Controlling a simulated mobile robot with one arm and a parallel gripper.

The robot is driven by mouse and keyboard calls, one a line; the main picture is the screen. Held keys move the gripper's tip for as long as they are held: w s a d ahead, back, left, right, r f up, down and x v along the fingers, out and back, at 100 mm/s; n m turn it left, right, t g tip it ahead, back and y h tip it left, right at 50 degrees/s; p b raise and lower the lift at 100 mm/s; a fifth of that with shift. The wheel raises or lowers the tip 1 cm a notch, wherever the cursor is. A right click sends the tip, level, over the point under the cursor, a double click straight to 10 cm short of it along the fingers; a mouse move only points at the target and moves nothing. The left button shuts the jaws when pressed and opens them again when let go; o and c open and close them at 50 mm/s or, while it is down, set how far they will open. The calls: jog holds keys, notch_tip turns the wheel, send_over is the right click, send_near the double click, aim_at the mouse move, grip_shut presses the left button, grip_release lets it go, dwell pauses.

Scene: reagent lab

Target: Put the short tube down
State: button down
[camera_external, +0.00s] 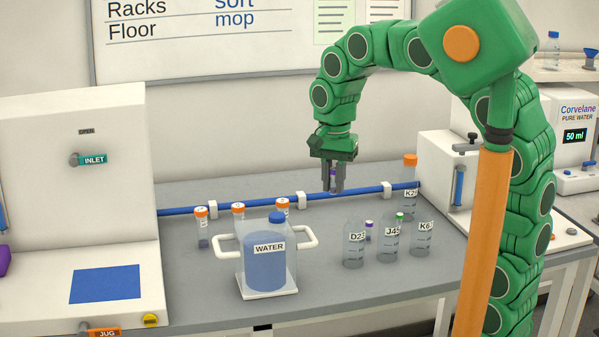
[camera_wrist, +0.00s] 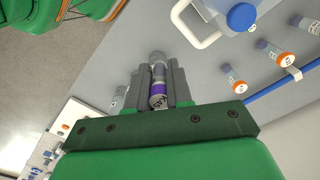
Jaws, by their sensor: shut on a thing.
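My gripper (camera_external: 335,190) hangs above the grey bench near the back blue rail, pointing down. It is shut on a short tube with a purple cap (camera_external: 333,172). In the wrist view the short tube (camera_wrist: 158,90) sits between the two grey fingers (camera_wrist: 158,85), its purple band and a label showing. Most of the tube is hidden by the fingers in the outside view. The tube appears to be held clear of the bench.
A WATER jug (camera_external: 267,265) with white handles stands at front middle. Orange-capped tubes (camera_external: 202,232) stand along the blue rail (camera_external: 240,206). Bench between jug and bottles (camera_external: 325,250) is clear.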

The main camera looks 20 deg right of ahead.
jog(key=w+a+n, duration=0.2)
jog(key=a+n, duration=0.1)
jog(key=a, duration=1.3)
jog(key=s+a+n, duration=0.2)
jog(key=s+a, duration=0.2)
jog(key=a, duration=0.6)
jog(key=s+a+n, duration=0.2)
jog(key=s+a, duration=0.2)
jog(key=a, duration=0.5)
jog(key=shift+w+a+f, duration=1.25)
jog(key=shift+a+f, duration=0.65)
jog(key=shift+f, duration=0.6)
jog(key=shift+w+a+f, duration=1.3)
jog(key=shift+a+f, duration=0.6)
jog(key=shift+f, duration=0.6)
jog(key=shift+w+a+f, duration=1.25)
jog(key=shift+a+f, duration=0.65)
jog(key=shift+f, duration=0.6)
